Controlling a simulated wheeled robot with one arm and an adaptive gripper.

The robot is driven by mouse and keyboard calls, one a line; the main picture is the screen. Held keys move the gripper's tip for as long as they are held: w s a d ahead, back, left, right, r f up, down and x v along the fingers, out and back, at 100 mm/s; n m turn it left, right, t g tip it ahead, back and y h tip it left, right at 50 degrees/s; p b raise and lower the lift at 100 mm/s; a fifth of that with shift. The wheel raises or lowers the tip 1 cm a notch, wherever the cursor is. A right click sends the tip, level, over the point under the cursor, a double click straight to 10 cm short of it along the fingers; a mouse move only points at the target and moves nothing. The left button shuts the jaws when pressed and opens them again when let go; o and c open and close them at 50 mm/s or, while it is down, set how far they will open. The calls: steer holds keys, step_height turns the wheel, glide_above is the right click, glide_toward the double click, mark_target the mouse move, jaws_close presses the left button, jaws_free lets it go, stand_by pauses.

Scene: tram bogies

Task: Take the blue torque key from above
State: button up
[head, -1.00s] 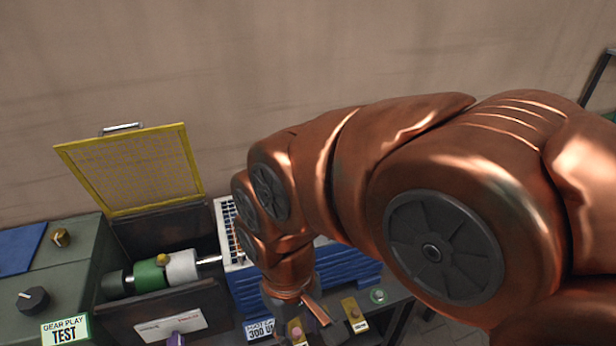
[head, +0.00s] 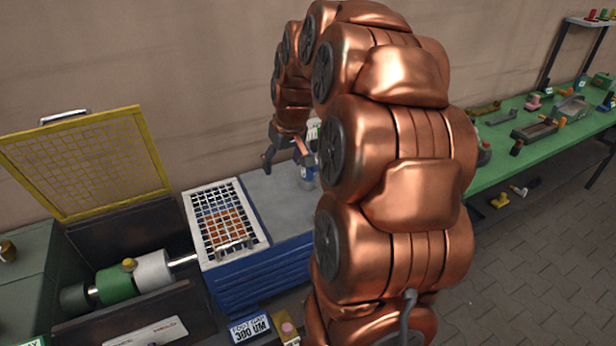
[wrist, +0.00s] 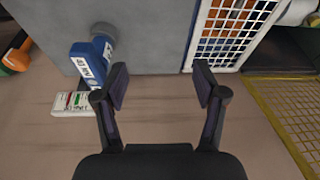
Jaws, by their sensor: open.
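My gripper (head: 287,157) is open and empty above the grey worktop in the head view. Its two dark fingers stand apart in the wrist view (wrist: 160,88). I cannot make out a blue torque key for certain. A blue labelled object (wrist: 92,66) with a grey round end is left of the fingers in the wrist view, apart from them. In the head view a blue and white object (head: 308,176) shows beside my arm, partly hidden by it. Small blue things on the green bench are too small to tell.
A blue cabinet with a white grid top (head: 226,228) stands left of the worktop (head: 275,200). A yellow mesh lid (head: 85,165) stands open over a case with a green and white roller (head: 118,283). A green bench (head: 505,150) with several tools is at right.

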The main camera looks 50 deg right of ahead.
steer(key=m+h, duration=0.1)
glide_above(308, 170)
steer(key=shift+s+d+f+t+b, duration=0.15)
steer(key=shift+s+f+t+b, duration=0.1)
steer(key=shift+f, duration=0.3)
steer(key=shift+s+d+f+t+b, duration=0.1)
steer(key=shift+s+f+t+b, duration=0.1)
steer(key=shift+f, duration=0.3)
steer(key=shift+p+x, duration=1.75)
steer(key=shift+x, duration=2)
steer(key=shift+w+d+r, duration=0.1)
steer(key=shift+w+d, duration=0.05)
steer(key=shift+w, duration=0.05)
steer(key=shift+c, duration=0.2)
jaws_close()
